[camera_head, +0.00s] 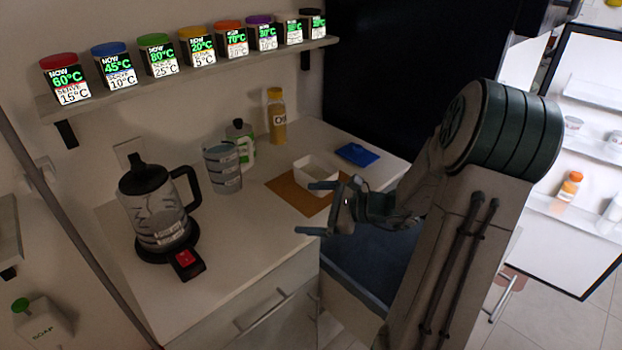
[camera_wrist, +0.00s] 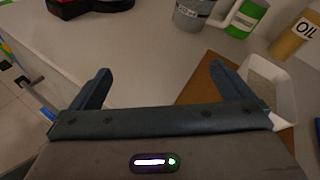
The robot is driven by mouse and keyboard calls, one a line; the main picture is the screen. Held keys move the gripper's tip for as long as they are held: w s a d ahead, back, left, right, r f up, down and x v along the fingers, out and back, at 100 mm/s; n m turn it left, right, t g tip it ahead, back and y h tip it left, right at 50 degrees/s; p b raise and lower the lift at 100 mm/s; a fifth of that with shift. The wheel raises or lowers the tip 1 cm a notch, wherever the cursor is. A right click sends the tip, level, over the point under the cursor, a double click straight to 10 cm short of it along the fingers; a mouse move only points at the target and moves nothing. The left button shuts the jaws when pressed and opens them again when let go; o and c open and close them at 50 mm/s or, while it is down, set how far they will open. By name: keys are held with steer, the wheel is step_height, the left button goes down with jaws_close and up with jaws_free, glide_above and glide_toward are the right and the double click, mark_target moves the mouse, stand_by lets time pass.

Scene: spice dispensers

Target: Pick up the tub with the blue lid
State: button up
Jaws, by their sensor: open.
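The tub with the blue lid (camera_head: 113,65) stands on the wall shelf in the head view, second from the left. Its front shows "NOW 45°C" and "SERVE 10°C". It stands between a red-lidded tub (camera_head: 65,78) and a green-lidded tub (camera_head: 158,54). My gripper (camera_head: 318,208) is open and empty, low over the front of the counter, well below and to the right of the tub. In the wrist view my gripper's two fingers (camera_wrist: 165,88) are spread with nothing between them. The blue-lidded tub is not in the wrist view.
Several other tubs line the shelf (camera_head: 210,78). Below on the counter (camera_head: 235,235) stand a kettle (camera_head: 158,215), a measuring cup (camera_head: 222,170), a green-labelled bottle (camera_head: 241,143), an oil bottle (camera_head: 276,118) and a white bowl (camera_head: 317,172) on a brown board. A fridge door stands open at right.

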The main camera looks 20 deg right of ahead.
mark_target(334, 176)
steer(key=w+d+f+m+t+h, duration=0.15)
steer(key=d+m+t+h, duration=0.25)
steer(key=d+m+t, duration=0.7)
steer(key=w+g, duration=0.1)
steer(key=w, duration=0.2)
steer(key=w+n+g, duration=0.1)
steer(key=w, duration=0.1)
steer(key=w+n+g, duration=0.1)
steer(key=w+g, duration=0.1)
steer(key=w, duration=0.1)
steer(key=shift+w+a+r, duration=0.1)
steer(key=shift+w+r, duration=0.05)
steer(key=shift+w, duration=0.2)
steer(key=x, duration=0.5)
steer(key=shift+a+f+p, duration=0.2)
steer(key=shift+a+p, duration=0.15)
steer(key=c, duration=1.2)
steer(key=shift+r, duration=0.1)
steer(key=shift+r, duration=0.75)
steer(key=s+d+r, duration=0.1)
steer(key=d+r, duration=0.8)
steer(key=d, duration=0.2)
steer(key=shift+s+d+r, duration=0.2)
steer(key=shift+s, duration=0.05)
